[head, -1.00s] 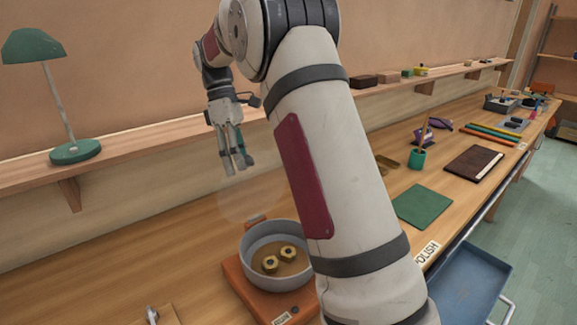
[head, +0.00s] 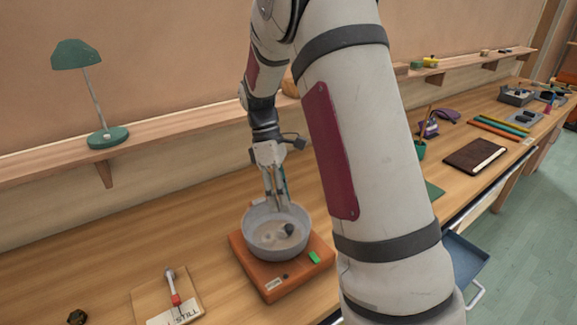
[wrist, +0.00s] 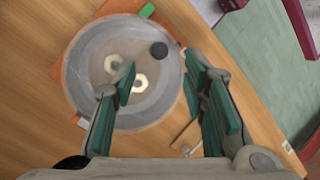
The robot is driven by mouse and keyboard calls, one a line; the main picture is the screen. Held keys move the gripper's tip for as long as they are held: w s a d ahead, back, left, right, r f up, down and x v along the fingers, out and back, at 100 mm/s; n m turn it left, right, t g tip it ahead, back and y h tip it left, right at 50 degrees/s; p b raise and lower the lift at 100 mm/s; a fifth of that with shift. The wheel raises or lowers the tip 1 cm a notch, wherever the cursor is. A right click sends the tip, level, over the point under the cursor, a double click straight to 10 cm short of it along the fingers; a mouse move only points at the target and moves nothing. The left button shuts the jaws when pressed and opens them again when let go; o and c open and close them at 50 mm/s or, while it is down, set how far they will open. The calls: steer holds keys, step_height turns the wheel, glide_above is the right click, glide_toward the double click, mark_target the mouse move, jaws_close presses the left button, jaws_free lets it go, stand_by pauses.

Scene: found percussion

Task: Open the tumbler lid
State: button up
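The tumbler is a round grey bowl (head: 250,243) on an orange base (head: 257,272) with a lit green patch (head: 314,257). A cloudy, see-through lid (head: 268,224) with a dark round knob (head: 289,229) lies over the bowl, apparently closed. In the wrist view, two pale hex nuts (wrist: 140,83) show through it, and the knob (wrist: 159,49) lies beyond the gap between my fingertips. My gripper (head: 277,203) points down over the lid's far side. Its green-padded fingers (wrist: 160,72) are apart with nothing between them. Whether they touch the lid is unclear.
A board with a red-and-metal lever (head: 175,298) and a card reading "STILL" lies left of the tumbler. A dark nut (head: 77,317) lies farther left. A green lamp (head: 107,137) stands on the wall shelf. The bench left of the tumbler is mostly clear.

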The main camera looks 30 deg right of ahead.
mark_target(290, 227)
steer(key=s+f+t+p, duration=0.1)
steer(key=s+f+t, duration=0.1)
steer(key=f, duration=0.1)
steer(key=shift+s, duration=0.15)
steer(key=shift+s+f+t+p, duration=0.3)
steer(key=shift+f+t+p, duration=0.2)
steer(key=shift+f+t, duration=0.25)
steer(key=shift+s+f+t+p, duration=0.3)
steer(key=shift+f+t+p, duration=0.2)
steer(key=shift+f, duration=0.35)
step_height(290, 227, up, 13)
steer(key=b, duration=0.2)
steer(key=s+a+r+m+t, duration=0.2)
steer(key=s+a+r, duration=0.3)
steer(key=r, duration=0.2)
steer(key=shift+s+a+r, duration=0.2)
steer(key=shift+a+r, duration=0.1)
steer(key=shift+a, duration=0.05)
